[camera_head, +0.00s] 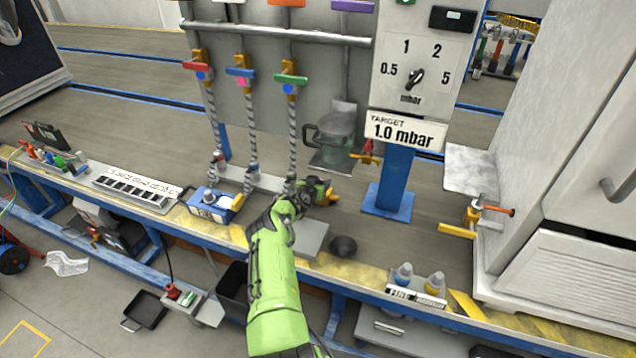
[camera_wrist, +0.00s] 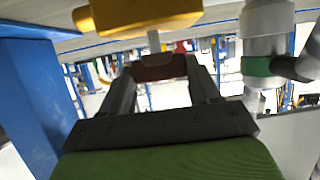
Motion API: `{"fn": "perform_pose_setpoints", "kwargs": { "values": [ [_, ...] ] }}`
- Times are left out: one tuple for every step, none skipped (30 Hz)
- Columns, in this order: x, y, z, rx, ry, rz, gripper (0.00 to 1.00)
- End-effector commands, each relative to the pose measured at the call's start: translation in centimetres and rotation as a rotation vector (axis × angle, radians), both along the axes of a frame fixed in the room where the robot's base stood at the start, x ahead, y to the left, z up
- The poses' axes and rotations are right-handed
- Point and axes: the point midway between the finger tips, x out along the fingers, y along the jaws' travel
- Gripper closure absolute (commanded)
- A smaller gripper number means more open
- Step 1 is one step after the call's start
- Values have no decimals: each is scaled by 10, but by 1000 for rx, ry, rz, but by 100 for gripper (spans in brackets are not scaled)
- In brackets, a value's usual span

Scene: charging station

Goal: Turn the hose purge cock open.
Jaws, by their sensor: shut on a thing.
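A cock with a yellow body (camera_wrist: 137,15), a thin pale stem and a dark red-brown handle (camera_wrist: 158,68) is right in front of my gripper in the wrist view. My gripper (camera_wrist: 160,72) is shut on that handle, with one finger at each side of it. In the head view my gripper (camera_head: 322,191) is low over the bench, at the foot of the green-handled hose (camera_head: 292,135). A yellow part of the cock (camera_head: 332,197) shows just beyond it; its handle is hidden there. A grey fitting with a green band (camera_wrist: 257,67) stands at the right in the wrist view.
A blue post (camera_head: 396,178) carrying the dial panel (camera_head: 425,55) stands right of my gripper. A red-handled yellow valve (camera_head: 368,157) is behind, and an orange-handled one (camera_head: 490,211) is at the right. A dark round cup (camera_head: 343,246) sits near the bench's striped edge.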

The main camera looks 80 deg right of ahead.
Motion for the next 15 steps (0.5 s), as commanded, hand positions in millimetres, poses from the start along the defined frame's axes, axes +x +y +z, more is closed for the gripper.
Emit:
{"fn": "perform_pose_setpoints", "kwargs": {
  "values": [
    [-1, 0, 0, 1, -1, 12, 69],
    [-1, 0, 1, 1, 0, 22, 69],
    [-2, 0, 1, 1, 0, 37, 69],
    [-2, 0, 1, 1, 0, 52, 69],
    [-3, 0, 1, 2, 0, 67, 69],
    [-3, 0, 1, 1, -1, 92, 69],
    [-4, 0, 1, 1, 0, 110, 69],
    [-4, 0, 1, 1, -1, 132, 69],
    [-5, 0, 1, 0, -1, 162, 69],
    [-6, -1, 1, 0, -1, 187, 69],
    [-6, -1, 1, 0, -1, 214, 69],
    [-7, -1, 0, -1, 0, 249, 69],
    [-7, -1, 0, -2, -2, 277, 69],
    [-8, -1, -1, -2, -2, 305, 69],
    [-8, -2, -1, -3, -1, 343, 69]
  ]
}}
